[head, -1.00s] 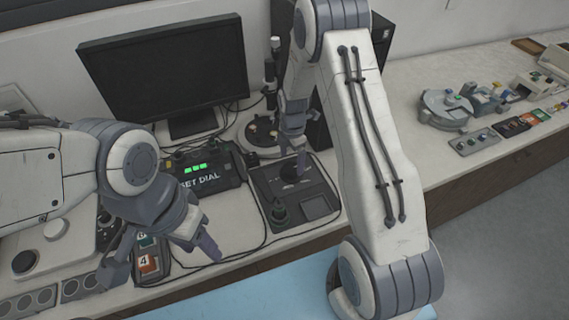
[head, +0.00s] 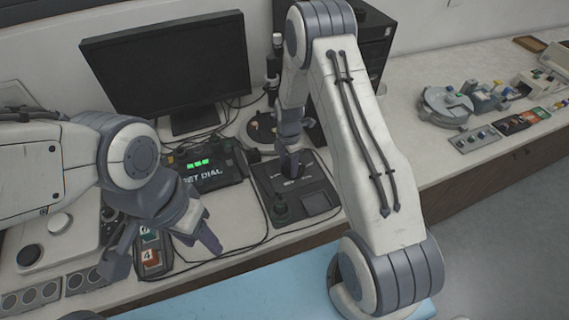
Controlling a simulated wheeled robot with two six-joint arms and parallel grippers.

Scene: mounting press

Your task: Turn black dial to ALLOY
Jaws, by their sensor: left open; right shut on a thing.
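The black dial (head: 291,177) sits on the upper part of a dark control panel (head: 318,201) in the middle of the head view. My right gripper (head: 291,167) comes down onto it from above and is shut on it. The fingers hide most of the dial, and its pointer and the small labels cannot be read. My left gripper (head: 161,254) is open and empty at the lower left, above the counter's front part.
A display box (head: 207,176) with green lights reads "SET DIAL". A monitor (head: 165,70) is behind. A small unit marked 4 (head: 151,259) lies near my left gripper. Cables cross the counter.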

